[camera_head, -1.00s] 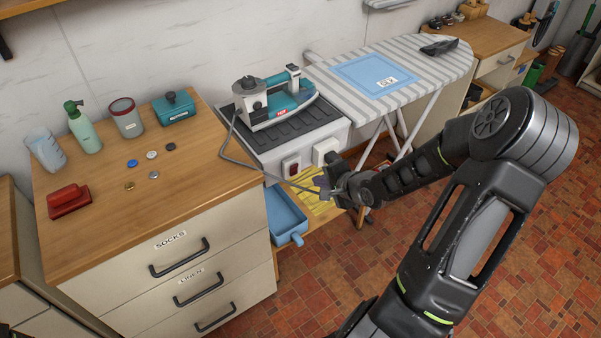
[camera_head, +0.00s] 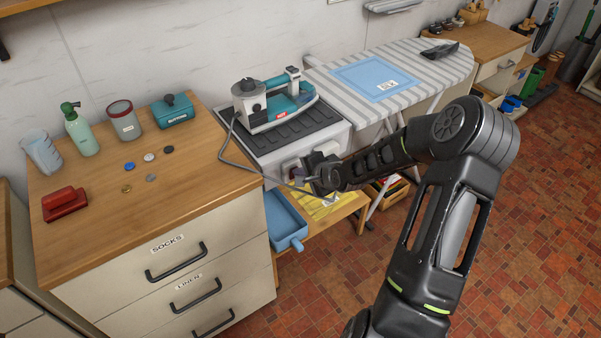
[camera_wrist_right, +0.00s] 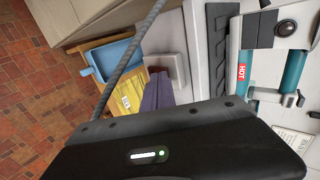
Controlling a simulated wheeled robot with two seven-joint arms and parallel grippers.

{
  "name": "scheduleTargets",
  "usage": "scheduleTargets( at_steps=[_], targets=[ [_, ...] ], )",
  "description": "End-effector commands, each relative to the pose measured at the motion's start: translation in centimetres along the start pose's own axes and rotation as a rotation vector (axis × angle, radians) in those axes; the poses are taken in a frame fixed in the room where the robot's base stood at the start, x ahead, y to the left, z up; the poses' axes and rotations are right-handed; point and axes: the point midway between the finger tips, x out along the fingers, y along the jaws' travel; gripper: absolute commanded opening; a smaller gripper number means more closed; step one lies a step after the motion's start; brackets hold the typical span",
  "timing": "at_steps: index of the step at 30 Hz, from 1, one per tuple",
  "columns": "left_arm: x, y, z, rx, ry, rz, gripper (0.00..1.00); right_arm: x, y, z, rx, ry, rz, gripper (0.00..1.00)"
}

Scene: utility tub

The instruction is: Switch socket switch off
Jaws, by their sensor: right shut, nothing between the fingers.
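The socket switch is a small dark red rocker (camera_head: 291,171) in a pale plate on the white front of the ironing unit (camera_head: 262,162), below the iron. It is partly covered by my right gripper in the head view, and I cannot tell its position. A pale square socket box shows in the right wrist view (camera_wrist_right: 166,68). My right gripper (camera_head: 308,180) is shut and empty, close in front of the unit's front. Its dark purple fingers (camera_wrist_right: 157,92) point at the box in the wrist view; contact cannot be told. My left gripper is not in view.
The iron (camera_head: 275,103) stands on the unit, and its grey cord (camera_head: 250,168) hangs down past the front, crossing near my right gripper. A blue tray (camera_head: 284,222) and yellow cloth (camera_head: 325,210) lie below. A drawer cabinet (camera_head: 150,215) stands left; the ironing board (camera_head: 440,68) is right.

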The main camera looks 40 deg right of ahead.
Motion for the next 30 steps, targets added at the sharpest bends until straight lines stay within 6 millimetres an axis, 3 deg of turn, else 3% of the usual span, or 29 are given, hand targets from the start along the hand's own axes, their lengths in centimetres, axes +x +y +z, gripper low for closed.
scheduleTargets(
  at_steps=[4, 30],
  targets=[
    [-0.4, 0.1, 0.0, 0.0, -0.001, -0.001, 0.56, 0.3, -0.9, 0.1, -0.001, -0.002, -0.001, 0.0],
    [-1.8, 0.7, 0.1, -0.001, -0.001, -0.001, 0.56, -0.6, -1.9, 0.0, -0.001, 0.0, 0.0, 0.0]
  ],
)
